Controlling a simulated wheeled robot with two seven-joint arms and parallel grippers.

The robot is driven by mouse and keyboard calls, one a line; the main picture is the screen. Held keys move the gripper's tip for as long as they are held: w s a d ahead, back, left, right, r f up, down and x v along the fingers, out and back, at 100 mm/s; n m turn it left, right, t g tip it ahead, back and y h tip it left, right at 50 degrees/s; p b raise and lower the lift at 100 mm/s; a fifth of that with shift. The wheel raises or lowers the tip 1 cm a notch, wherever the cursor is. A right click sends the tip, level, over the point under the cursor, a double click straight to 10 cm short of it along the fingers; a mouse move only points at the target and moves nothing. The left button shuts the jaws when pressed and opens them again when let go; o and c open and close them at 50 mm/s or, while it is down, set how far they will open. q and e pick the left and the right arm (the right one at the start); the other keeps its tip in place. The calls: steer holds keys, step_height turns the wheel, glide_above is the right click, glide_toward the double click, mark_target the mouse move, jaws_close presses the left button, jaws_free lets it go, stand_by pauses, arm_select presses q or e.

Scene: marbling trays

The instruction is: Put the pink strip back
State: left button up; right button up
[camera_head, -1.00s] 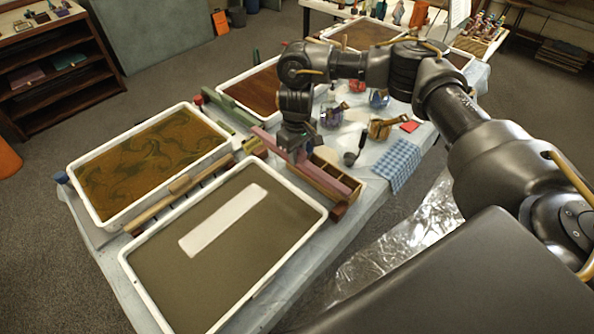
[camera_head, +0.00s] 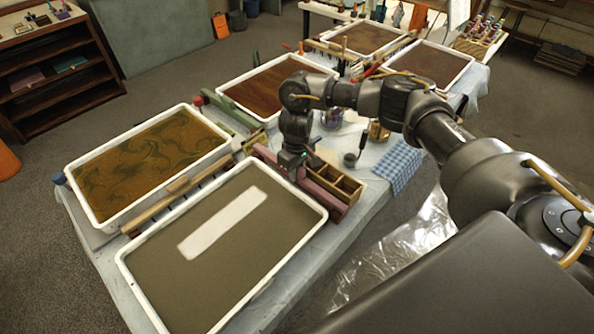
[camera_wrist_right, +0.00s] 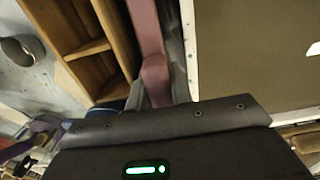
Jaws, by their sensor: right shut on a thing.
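The pink strip (camera_head: 318,195) is a long dusty-pink bar. It lies along the far right edge of the near tray (camera_head: 294,246), between that tray and the wooden compartment box (camera_head: 345,182). My right gripper (camera_head: 291,168) is shut on the strip near its middle and points down. In the right wrist view the strip (camera_wrist_right: 146,30) runs up between the dark fingers (camera_wrist_right: 160,85), with the box on its left and the tray rim on its right. I cannot tell whether the strip rests on the table. My left gripper is not in view.
The near tray holds grey-brown liquid with a white strip (camera_head: 222,222) in it. A tray with swirled amber liquid (camera_head: 72,178) stands left, a red-brown tray (camera_head: 220,92) behind. A blue checked cloth (camera_head: 399,165) lies right of the box. Several jars stand behind the arm.

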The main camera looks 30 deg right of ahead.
steer(key=o, duration=0.6)
steer(key=shift+f, duration=0.15)
step_height(320, 180, up, 12)
steer(key=shift+r+p, duration=0.2)
steer(key=shift+p, duration=0.5)
